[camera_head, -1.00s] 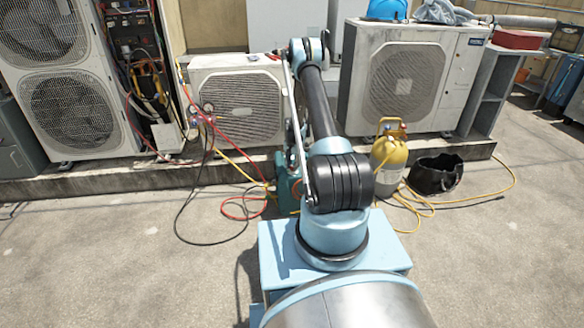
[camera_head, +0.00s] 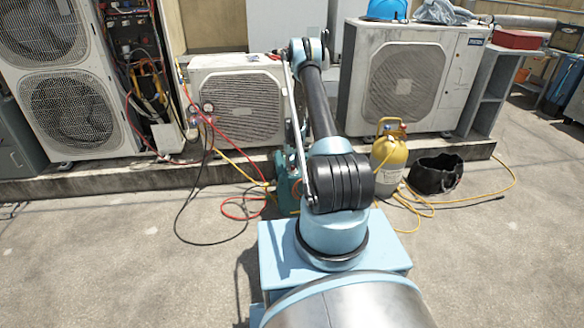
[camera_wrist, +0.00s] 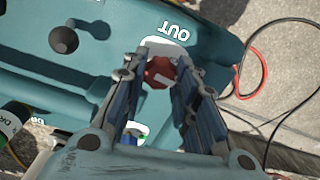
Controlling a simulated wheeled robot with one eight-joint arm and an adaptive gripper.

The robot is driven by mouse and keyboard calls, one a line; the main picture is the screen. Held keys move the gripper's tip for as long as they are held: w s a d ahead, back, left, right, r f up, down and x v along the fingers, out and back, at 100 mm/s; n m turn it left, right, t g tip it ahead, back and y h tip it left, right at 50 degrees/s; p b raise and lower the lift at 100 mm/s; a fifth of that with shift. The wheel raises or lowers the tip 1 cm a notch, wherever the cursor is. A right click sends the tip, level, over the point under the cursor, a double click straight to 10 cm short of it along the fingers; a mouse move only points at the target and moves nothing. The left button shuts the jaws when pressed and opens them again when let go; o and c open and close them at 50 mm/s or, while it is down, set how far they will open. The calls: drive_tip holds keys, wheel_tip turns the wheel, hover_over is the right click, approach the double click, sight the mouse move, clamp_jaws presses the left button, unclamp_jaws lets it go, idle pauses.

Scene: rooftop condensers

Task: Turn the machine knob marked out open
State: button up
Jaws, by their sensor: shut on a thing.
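The teal machine (camera_wrist: 110,40) fills much of the wrist view, with white "OUT" lettering (camera_wrist: 174,31) on its top. Just below that lettering is a red knob (camera_wrist: 159,72) on a pale plate. My gripper (camera_wrist: 162,76) is over the knob, its two fingers on either side of it and shut on it. The fingers hide parts of the knob's sides, so its exact angle is hard to tell. In the head view the teal machine (camera_head: 284,180) stands on the ground, partly hidden behind my arm.
A yellow gas cylinder (camera_head: 389,160) and a black bag (camera_head: 436,174) stand to the right. Red, yellow and black hoses (camera_head: 240,208) lie on the ground to the left. Condenser units (camera_head: 238,100) line the kerb behind. The concrete at front left is clear.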

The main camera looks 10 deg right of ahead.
sight(292, 166)
drive_tip(key=shift+n, duration=0.3)
drive_tip(key=shift+w, duration=0.1)
drive_tip(key=o, duration=1)
drive_tip(key=shift+o, duration=0.2)
wheel_tip(292, 166, up, 12)
drive_tip(key=shift+f, duration=0.1)
